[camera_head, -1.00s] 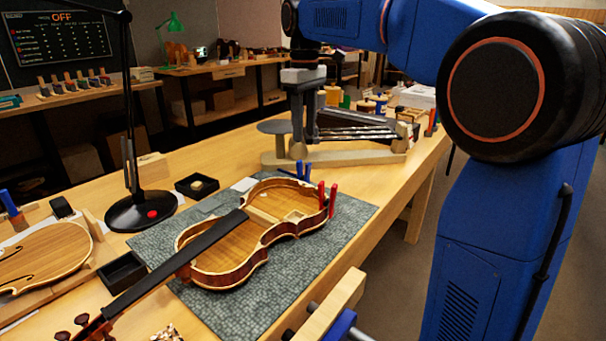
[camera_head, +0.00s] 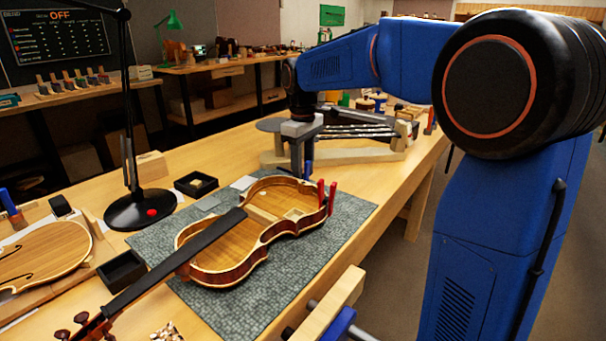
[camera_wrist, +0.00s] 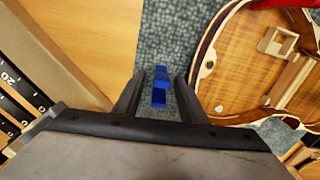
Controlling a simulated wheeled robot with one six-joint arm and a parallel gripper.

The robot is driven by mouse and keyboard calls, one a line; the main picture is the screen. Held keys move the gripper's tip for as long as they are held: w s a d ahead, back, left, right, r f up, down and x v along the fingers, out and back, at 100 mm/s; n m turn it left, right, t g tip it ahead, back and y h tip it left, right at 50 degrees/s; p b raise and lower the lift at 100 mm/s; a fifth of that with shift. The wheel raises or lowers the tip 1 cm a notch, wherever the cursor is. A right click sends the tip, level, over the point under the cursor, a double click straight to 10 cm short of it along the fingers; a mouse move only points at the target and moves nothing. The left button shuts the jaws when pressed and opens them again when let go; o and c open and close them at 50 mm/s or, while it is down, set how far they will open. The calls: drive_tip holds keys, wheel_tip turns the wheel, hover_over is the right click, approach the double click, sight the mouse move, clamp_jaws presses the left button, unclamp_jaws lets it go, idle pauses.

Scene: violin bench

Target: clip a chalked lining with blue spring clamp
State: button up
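The blue spring clamp (camera_wrist: 160,88) is between my fingers in the wrist view, over the grey mat and left of the violin rim, apart from it. A bit of its blue also shows in the head view (camera_head: 309,170). My gripper (camera_wrist: 158,85) is open around it, with a gap on each side; in the head view my gripper (camera_head: 302,168) points down behind the violin. The open violin body (camera_head: 225,258) lies on the mat with its inside and rim showing. Red clamps (camera_head: 326,197) stand on its right end. I cannot make out chalk marks.
The grey mat (camera_head: 335,240) lies under the violin. A wooden rack with metal rods (camera_head: 350,150) stands behind my gripper. A lamp base (camera_head: 140,210), small black boxes (camera_head: 195,184) and a violin plate (camera_head: 45,258) stand left. A wooden vise jaw (camera_head: 325,305) is at the front edge.

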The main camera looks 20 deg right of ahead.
drive_tip(key=shift+f, duration=1)
clamp_jaws()
wheel_tip(320, 180, up, 9)
drive_tip(key=shift+a+r, duration=0.1)
drive_tip(key=shift+r, duration=0.1)
drive_tip(key=s+a+r, duration=0.1)
drive_tip(key=a, duration=0.5)
drive_tip(key=s+a+r, duration=0.2)
drive_tip(key=a, duration=0.5)
drive_tip(key=shift+r, duration=0.15)
